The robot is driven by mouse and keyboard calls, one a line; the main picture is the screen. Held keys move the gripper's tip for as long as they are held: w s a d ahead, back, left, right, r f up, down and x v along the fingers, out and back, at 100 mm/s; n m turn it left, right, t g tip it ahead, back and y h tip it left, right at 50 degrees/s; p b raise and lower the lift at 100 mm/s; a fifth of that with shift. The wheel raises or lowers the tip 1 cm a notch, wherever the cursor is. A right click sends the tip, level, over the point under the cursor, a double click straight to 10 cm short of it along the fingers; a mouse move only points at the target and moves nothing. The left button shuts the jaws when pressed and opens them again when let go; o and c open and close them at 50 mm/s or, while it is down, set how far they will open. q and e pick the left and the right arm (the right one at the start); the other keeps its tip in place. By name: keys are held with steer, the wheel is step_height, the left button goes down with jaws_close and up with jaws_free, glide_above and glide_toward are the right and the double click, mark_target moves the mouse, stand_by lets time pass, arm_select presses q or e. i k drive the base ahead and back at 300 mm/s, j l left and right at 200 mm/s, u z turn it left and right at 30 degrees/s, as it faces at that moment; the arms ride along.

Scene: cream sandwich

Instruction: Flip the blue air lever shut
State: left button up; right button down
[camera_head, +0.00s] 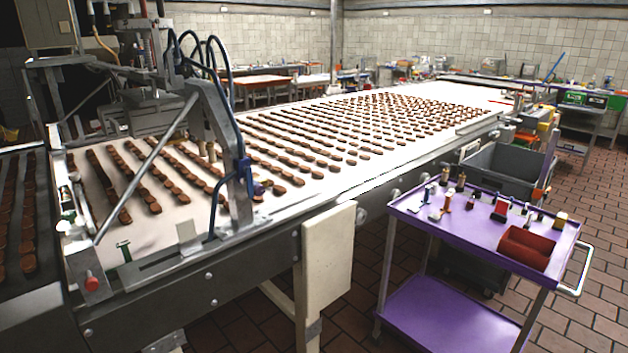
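A blue part that looks like the air lever (245,176) sits on the grey upright frame (228,150) at the near side of the conveyor. It is small here, and I cannot tell whether it stands open or shut. Dark blue air hoses (213,195) loop from the machine head down beside it. Neither of my grippers is in view.
The long conveyor (180,215) carries many rows of brown biscuits. A purple cart (455,222) with small tools and a red bin (525,248) stands at the right. A cream box (328,262) hangs on the conveyor's near side. Brick floor shows between conveyor and cart.

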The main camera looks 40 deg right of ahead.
mark_target(249, 171)
steer(key=z, duration=0.75)
